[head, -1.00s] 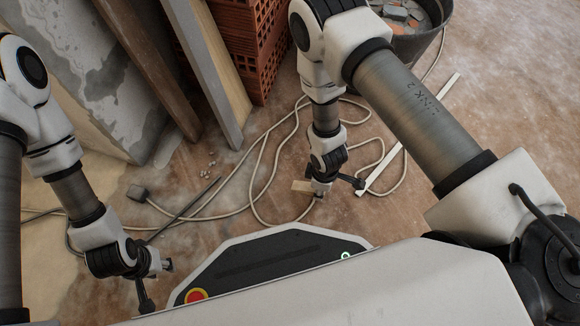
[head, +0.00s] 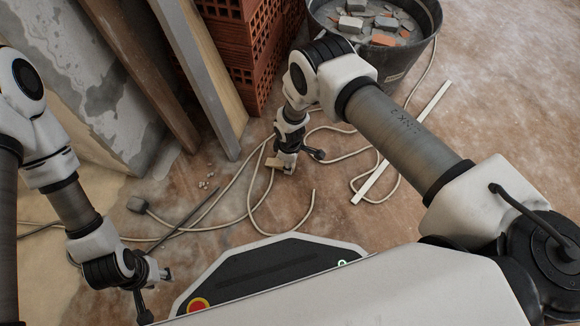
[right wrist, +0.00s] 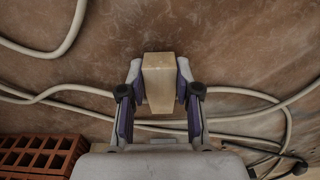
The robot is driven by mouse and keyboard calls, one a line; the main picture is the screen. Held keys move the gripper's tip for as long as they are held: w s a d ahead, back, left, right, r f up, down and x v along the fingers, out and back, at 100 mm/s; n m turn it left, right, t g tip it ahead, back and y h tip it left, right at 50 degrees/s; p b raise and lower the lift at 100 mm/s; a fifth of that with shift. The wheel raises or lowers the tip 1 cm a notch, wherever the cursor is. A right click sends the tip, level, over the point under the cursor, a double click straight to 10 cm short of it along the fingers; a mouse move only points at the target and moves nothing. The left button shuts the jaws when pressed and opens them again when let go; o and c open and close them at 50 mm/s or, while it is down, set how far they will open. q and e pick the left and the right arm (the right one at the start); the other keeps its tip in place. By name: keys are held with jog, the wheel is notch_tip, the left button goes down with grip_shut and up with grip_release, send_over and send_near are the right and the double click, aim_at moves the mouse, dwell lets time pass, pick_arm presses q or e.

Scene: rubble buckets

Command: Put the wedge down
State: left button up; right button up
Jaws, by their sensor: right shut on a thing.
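The wedge is a small pale wooden block (right wrist: 159,82), gripped between the two fingers of my right gripper (right wrist: 158,92) in the right wrist view. In the head view the wedge (head: 273,163) shows at the fingertips of my right gripper (head: 283,168), near the middle of the picture above the floor. I cannot tell whether it touches the floor. My left gripper (head: 154,285) is at the lower left, with its fingers apart and nothing seen between them.
A cable (head: 255,195) lies looped on the floor around the right gripper. A black bucket of rubble (head: 395,70) and red hollow bricks (head: 240,60) stand behind. Boards (head: 205,80) lean at the left.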

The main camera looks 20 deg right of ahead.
jog(key=shift+f, duration=0.35)
grip_shut()
jog(key=shift+f, duration=0.2)
jog(key=o, duration=1)
grip_release()
pick_arm(q)
jog(key=shift+f, duration=0.4)
pick_arm(e)
jog(key=shift+o, duration=0.2)
pick_arm(q)
notch_tip(320, 180, up, 7)
jog(key=p, duration=0.7)
pick_arm(e)
notch_tip(320, 180, up, 12)
jog(key=shift+r, duration=0.2)
pick_arm(q)
jog(key=shift+s, duration=0.1)
